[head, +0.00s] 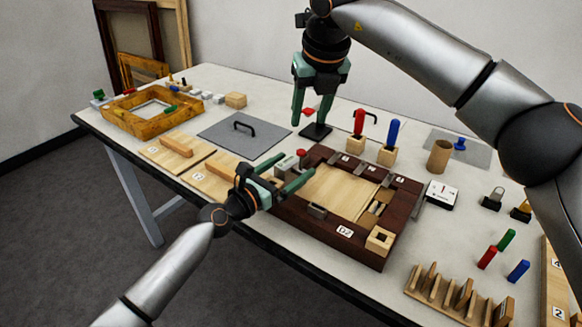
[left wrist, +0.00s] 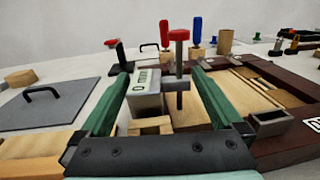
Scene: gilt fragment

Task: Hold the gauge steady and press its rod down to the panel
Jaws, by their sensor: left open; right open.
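The gauge is a small grey block with a marked scale (left wrist: 147,84), beside an upright rod with a red cap (left wrist: 178,36). In the head view the red cap (head: 301,153) shows at the left edge of the dark wooden frame (head: 345,243). The pale wooden panel (head: 338,190) lies inside the frame. My left gripper (head: 298,164) is open, its fingers on either side of the gauge; in the left wrist view (left wrist: 160,78) gaps show between fingers and gauge. My right gripper (head: 311,115) is open behind, above a black base (head: 316,131) with a red part.
A grey plate with a black handle (head: 243,133) lies left of the right gripper. Red (head: 359,122) and blue (head: 392,132) handled tools stand in wooden blocks behind the frame. A wooden tray (head: 150,122) is at far left. A slotted rack (head: 455,295) stands at front right.

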